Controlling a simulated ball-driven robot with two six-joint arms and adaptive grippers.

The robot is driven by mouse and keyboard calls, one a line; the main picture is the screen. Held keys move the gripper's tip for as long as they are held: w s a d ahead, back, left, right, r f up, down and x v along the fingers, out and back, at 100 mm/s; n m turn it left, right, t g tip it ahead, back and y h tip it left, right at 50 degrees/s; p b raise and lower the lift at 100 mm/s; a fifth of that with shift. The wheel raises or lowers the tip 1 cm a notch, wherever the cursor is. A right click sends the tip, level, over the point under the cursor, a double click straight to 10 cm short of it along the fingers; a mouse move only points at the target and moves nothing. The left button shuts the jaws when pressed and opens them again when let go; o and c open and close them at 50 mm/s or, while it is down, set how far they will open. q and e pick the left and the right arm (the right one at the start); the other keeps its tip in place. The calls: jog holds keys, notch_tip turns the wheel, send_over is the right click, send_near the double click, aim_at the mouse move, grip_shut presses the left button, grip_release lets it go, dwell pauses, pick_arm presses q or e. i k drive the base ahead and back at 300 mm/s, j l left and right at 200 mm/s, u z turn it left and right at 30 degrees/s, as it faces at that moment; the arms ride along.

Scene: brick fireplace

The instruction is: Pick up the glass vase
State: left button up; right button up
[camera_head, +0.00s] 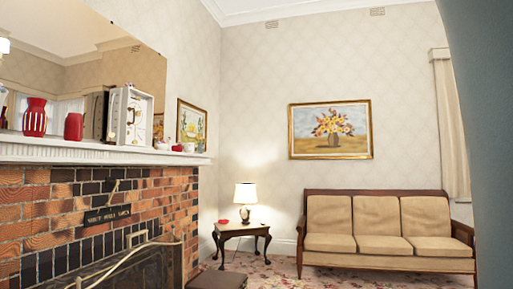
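A red vase-shaped vessel (35,117) with pale vertical marks stands upright on the white mantel shelf at the left. A plainer red jar (73,126) stands to its right. I cannot tell for sure whether either one is the glass vase. Neither gripper is in view, so nothing is seen touching these vessels.
The mantel shelf (95,153) also bears a white case (130,117) and small cups, above a brick fireplace (60,215). A side table (242,229) with a lit lamp (245,194) and a sofa (385,228) stand farther back. A large blue-grey shape blocks the right edge.

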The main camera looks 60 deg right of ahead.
aim_at(200, 149)
jog(key=z, duration=1.4)
jog(key=i+z, duration=0.25)
jog(key=i, duration=0.8)
jog(key=i+l+u, duration=0.15)
jog(key=i, duration=0.4)
jog(key=i+l+u, duration=0.15)
jog(key=i, duration=0.35)
jog(key=i+l+u, duration=0.15)
jog(key=i, duration=0.4)
jog(key=i+l+u, duration=0.15)
jog(key=i, duration=0.35)
jog(key=l, duration=0.1)
